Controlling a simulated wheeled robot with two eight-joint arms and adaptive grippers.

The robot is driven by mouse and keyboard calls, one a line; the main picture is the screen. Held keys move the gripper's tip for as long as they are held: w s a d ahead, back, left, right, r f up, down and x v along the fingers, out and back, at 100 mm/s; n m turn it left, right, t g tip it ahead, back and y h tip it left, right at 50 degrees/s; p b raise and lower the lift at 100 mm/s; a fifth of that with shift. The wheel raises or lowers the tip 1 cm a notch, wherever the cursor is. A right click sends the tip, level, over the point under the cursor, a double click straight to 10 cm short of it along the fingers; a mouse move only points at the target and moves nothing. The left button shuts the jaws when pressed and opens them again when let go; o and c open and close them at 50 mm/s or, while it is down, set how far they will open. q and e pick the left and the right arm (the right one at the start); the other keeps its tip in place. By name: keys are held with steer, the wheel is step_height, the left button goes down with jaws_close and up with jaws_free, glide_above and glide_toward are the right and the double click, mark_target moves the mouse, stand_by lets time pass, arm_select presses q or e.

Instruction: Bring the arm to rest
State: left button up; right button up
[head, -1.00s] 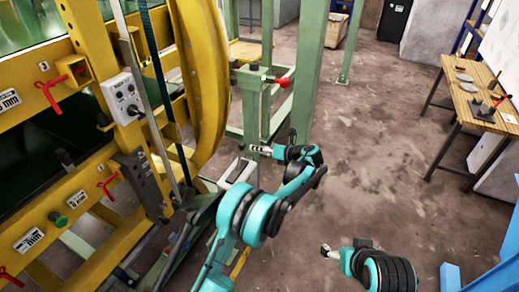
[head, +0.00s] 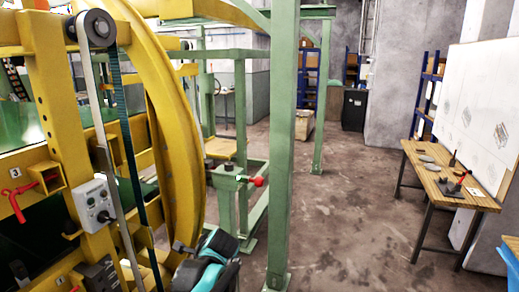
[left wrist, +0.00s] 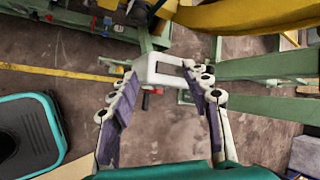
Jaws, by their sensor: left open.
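My left arm (head: 212,262) shows in teal and black at the bottom of the head view, beside the yellow ring frame. Its gripper (head: 182,248) points left toward the frame and is small there. In the left wrist view the left gripper (left wrist: 160,75) is open, with its two dark-padded fingers apart. A white rectangular frame-like piece (left wrist: 168,70) shows between and beyond the fingertips; I cannot tell its distance. My right arm and gripper are out of view.
The yellow ring frame (head: 178,110) fills the left, with a grey control box (head: 97,203) on it. A wooden table (head: 450,185) stands right. The middle floor is clear.

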arm_select(q)
steer(key=s+f+n+h, duration=0.2)
steer(key=s+n, duration=0.6)
steer(key=s, duration=0.4)
steer(key=s+f+n+t+h, duration=0.1)
steer(key=s+f+n+h, duration=0.2)
steer(key=s+n, duration=0.5)
steer(key=s, duration=0.4)
steer(key=shift+d+f+n, duration=0.15)
steer(key=shift+n, duration=0.15)
